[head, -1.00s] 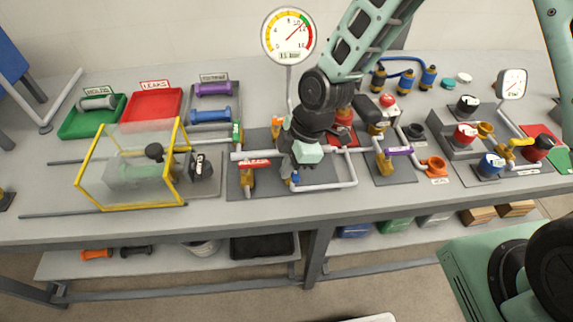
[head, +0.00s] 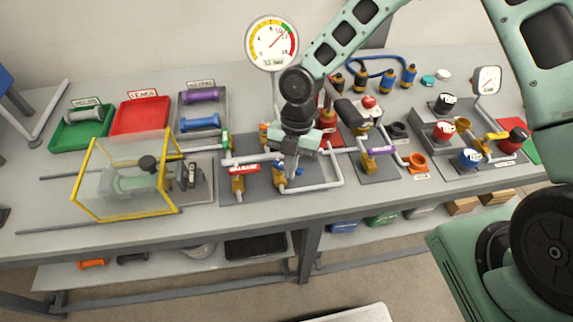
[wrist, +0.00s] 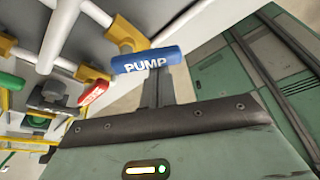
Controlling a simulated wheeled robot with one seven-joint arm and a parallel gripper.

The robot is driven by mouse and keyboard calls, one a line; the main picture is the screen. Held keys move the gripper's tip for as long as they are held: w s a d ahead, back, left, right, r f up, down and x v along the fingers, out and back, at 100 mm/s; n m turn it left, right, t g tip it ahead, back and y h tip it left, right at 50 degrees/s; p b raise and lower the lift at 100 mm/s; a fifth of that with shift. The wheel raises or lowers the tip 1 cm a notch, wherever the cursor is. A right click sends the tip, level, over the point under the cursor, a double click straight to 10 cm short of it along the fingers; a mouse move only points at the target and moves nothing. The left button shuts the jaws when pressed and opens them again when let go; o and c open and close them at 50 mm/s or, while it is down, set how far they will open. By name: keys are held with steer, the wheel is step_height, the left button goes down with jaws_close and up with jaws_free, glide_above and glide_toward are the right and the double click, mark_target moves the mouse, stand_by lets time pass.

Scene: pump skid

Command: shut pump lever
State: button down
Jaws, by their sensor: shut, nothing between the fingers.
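The pump lever (wrist: 146,60) is a blue handle with white PUMP lettering, seen close in the wrist view. It sits by a yellow valve body (wrist: 131,34) on white pipe. My gripper (wrist: 157,78) is shut and empty, with its dark fingers reaching up to the blue handle's lower edge. I cannot tell whether they touch it. In the head view, my gripper (head: 288,176) points down at the pipework at the table's front middle. A little of the blue lever (head: 280,187) shows there beside the fingers; the rest is hidden.
A red-handled lever (wrist: 93,93) on another yellow valve is close to the left. A gauge (head: 272,43) stands behind. A purple lever (head: 381,150) is to the right. A yellow-framed clear guard (head: 125,175) stands left. Bare table lies along the front edge.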

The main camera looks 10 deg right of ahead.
steer(key=n, duration=0.1)
steer(key=n+h, duration=0.1)
steer(key=n, duration=0.1)
steer(key=shift+w+d, duration=0.35)
steer(key=shift+d, duration=0.05)
steer(key=shift+a, duration=0.15)
